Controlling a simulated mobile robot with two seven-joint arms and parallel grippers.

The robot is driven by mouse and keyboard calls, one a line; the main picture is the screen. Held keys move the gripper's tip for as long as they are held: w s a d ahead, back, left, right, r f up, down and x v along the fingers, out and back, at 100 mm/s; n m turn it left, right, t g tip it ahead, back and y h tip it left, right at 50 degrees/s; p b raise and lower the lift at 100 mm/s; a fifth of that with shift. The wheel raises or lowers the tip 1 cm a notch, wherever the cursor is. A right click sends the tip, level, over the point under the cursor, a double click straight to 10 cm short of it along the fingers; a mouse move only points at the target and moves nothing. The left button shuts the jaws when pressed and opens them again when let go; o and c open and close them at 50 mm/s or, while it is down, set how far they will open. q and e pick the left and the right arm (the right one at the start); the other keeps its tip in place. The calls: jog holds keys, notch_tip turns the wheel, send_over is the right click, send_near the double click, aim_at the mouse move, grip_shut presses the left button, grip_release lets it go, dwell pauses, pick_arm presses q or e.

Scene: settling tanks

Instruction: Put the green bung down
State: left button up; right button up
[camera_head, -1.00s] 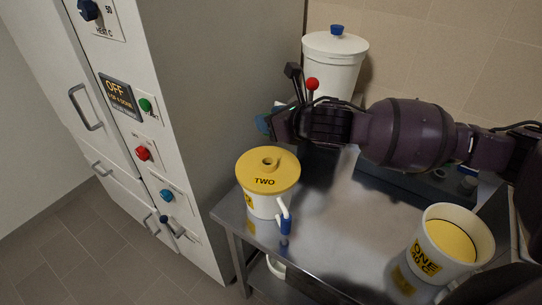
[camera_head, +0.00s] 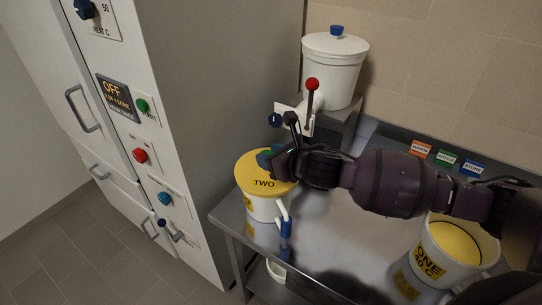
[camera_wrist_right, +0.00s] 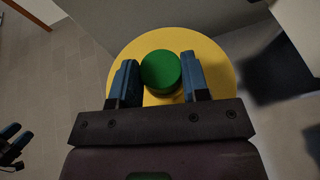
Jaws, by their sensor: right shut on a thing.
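My right gripper (camera_head: 272,157) is shut on the green bung (camera_wrist_right: 161,70), which sits between its two blue fingers in the right wrist view. In the head view the bung is mostly hidden by the fingers. The gripper is over the yellow lid (camera_head: 262,184) of the white tank marked TWO (camera_head: 262,208). In the right wrist view the lid (camera_wrist_right: 219,80) lies behind the bung. The lid's central hole is hidden, and I cannot tell whether the bung touches it. My left gripper (camera_wrist_right: 15,138) shows small at the lower left of the right wrist view, its fingers apart.
Tank ONE (camera_head: 432,262) stands at the right of the metal table (camera_head: 335,225). A white lidded vessel (camera_head: 334,75) with a red-knobbed lever (camera_head: 312,86) stands behind. A tall cabinet (camera_head: 150,120) rises at left. Coloured labels (camera_head: 446,157) line the back edge.

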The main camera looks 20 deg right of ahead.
jog(key=shift+f, duration=0.1)
jog(key=o, duration=0.8)
jog(key=shift+o, duration=0.5)
jog(key=shift+r, duration=0.2)
jog(key=v, duration=1.2)
jog(key=shift+p, duration=0.35)
jog(key=shift+f, duration=0.1)
